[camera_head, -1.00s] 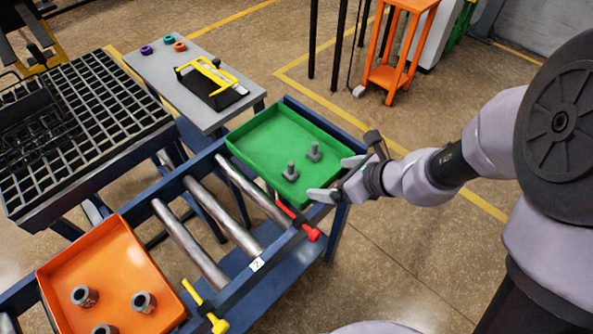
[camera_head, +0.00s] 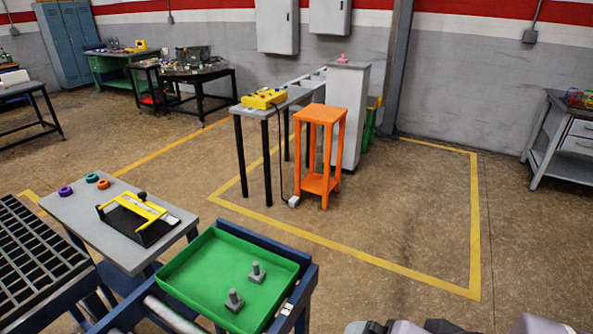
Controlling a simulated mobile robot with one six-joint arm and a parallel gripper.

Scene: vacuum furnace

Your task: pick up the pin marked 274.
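Two grey pins stand upright on square bases in the green tray (camera_head: 190,278) in the camera_head view. One pin (camera_head: 257,272) is farther back and to the right. The other pin (camera_head: 234,300) is nearer and to the left. They stand apart from each other. No number can be read on either, so I cannot tell which is marked 274. Only a sliver of my arm shows along the bottom edge, right of the tray. I cannot make out my gripper's fingers there.
A grey side table (camera_head: 95,215) left of the tray holds a black-and-yellow device (camera_head: 135,220) and small coloured rings. A black grate (camera_head: 30,260) lies at far left. An orange stand (camera_head: 322,150) is behind. The floor inside the yellow line is largely open.

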